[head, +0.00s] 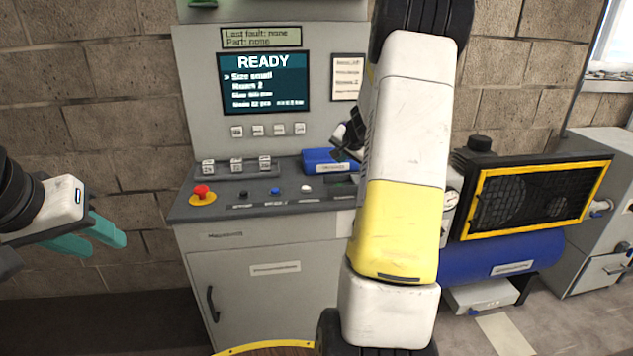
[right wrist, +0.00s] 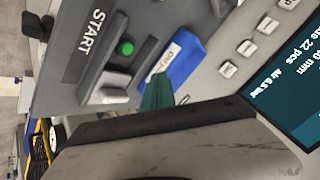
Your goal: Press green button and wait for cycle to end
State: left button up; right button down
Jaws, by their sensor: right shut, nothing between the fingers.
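The green button (right wrist: 126,47) shows in the right wrist view on a grey panel beside the word START. My right gripper (right wrist: 157,92) shows there as teal fingers, shut and empty, below and to the right of the button and apart from it in the picture. In the head view my right arm hides the button and the right fingertips. The control console (head: 258,190) stands in the middle, and its screen (head: 264,82) reads READY. My left gripper (head: 103,239) is at the left, its teal fingers apart and empty, clear of the console.
A red mushroom button (head: 202,192) on a yellow base sits at the console's left. A blue holder (head: 325,160) stands at the back of the panel; in the wrist view it lies close to my right fingers. A yellow-framed machine (head: 535,197) with a blue tank is at the right.

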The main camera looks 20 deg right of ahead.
jog(key=shift+f, duration=3)
jog(key=shift+f, duration=0.4)
